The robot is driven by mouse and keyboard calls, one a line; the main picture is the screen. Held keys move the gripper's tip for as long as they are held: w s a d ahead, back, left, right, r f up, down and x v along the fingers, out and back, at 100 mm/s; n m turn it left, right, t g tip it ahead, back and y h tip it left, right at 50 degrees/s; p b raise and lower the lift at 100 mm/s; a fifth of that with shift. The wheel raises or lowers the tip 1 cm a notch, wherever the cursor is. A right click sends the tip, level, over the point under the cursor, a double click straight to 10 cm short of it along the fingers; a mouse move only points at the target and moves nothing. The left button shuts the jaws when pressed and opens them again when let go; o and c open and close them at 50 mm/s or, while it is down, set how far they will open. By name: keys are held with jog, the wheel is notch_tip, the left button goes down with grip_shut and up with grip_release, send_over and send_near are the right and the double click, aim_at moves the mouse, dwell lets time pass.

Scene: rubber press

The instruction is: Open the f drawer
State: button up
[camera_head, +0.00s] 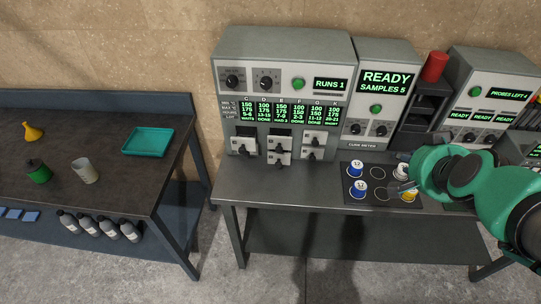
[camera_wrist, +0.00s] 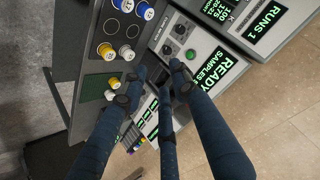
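The press unit (camera_head: 285,75) stands at the back left of the grey bench, with a display row of columns lettered C, D, E, F, G, K. Below it are pale drawer fronts with dark knobs: a left pair (camera_head: 245,144), a middle pair (camera_head: 280,148) and a right pair (camera_head: 313,143). Letters on the fronts are too small to read, so I cannot tell which is f. My gripper (camera_head: 405,182) is at the right, beside the mat of vials, well apart from the drawers. In the wrist view its fingers (camera_wrist: 150,88) are spread, with nothing visibly held.
A dark mat (camera_head: 346,193) with blue-capped vials (camera_head: 357,168) lies in front of the cure meter (camera_head: 383,85). A red cylinder (camera_head: 434,67) stands on a dark rack. The bench (camera_head: 285,188) before the drawers is clear. A side table (camera_head: 100,185) holds a teal tray (camera_head: 148,142).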

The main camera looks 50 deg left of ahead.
jog(key=s+a+f+n+y, duration=0.1)
jog(key=a+f, duration=0.3)
jog(key=a, duration=1.1)
jog(key=n+t+y+p, duration=0.2)
jog(key=n, duration=0.1)
send_near(246, 155)
jog(key=v, duration=0.5)
jog(key=shift+s+d+f, duration=0.1)
jog(key=shift+d+f, duration=0.05)
jog(key=shift+d, duration=0.05)
jog(key=b+x, duration=0.2)
jog(key=x, duration=1.1)
jog(key=shift+w+a+b, duration=0.25)
jog(key=shift+a+b, duration=0.05)
jog(key=shift+a, duration=0.1)
grip_shut()
